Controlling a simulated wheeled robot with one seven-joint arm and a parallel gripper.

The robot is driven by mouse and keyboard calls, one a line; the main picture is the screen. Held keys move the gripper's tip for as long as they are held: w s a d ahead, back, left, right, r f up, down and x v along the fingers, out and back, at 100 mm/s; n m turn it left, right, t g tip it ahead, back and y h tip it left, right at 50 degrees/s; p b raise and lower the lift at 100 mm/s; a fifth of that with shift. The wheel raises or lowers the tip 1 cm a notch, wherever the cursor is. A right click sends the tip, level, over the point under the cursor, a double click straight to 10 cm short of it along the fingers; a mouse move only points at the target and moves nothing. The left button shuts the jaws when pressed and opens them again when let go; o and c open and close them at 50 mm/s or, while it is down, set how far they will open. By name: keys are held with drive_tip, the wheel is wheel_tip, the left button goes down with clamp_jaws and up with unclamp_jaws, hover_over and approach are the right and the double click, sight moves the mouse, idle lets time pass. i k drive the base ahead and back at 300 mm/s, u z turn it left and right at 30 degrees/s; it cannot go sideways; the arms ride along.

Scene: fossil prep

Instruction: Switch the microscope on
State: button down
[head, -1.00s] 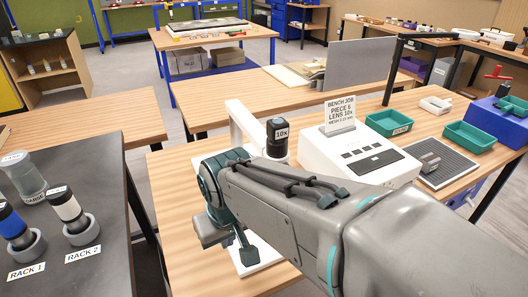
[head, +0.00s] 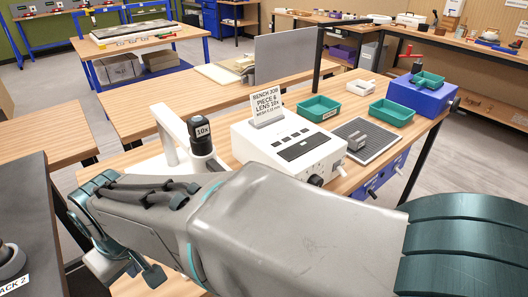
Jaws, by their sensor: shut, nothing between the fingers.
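The microscope stands on the wooden bench: a white post and arm (head: 165,135) with a black lens (head: 201,130) marked 10x. Beside it on the right is a white box (head: 262,146) with several dark buttons and a dark panel on top. Dark knobs (head: 316,181) show low on its near side. I cannot tell which control is the power switch. My arm hides the microscope's lower part. My gripper (head: 130,272) is at the lower left, left of and nearer than the microscope, apart from the white box. It is shut and empty, partly hidden by my wrist.
A sign (head: 266,107) reading bench job, piece 6, lens 10x stands on the box. Green trays (head: 318,108), a dark mat (head: 384,146) with a grey block and a blue unit (head: 418,93) lie to the right. A dark table (head: 30,215) is at left.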

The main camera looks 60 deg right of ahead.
sight(339, 168)
drive_tip(key=u, duration=0.3)
drive_tip(key=k, duration=1.2)
drive_tip(key=z, duration=2)
drive_tip(key=i, duration=0.5)
drive_tip(key=u, duration=1.75)
drive_tip(key=k, duration=0.7)
drive_tip(key=z, duration=1.3)
drive_tip(key=i, duration=0.35)
drive_tip(key=u, duration=0.1)
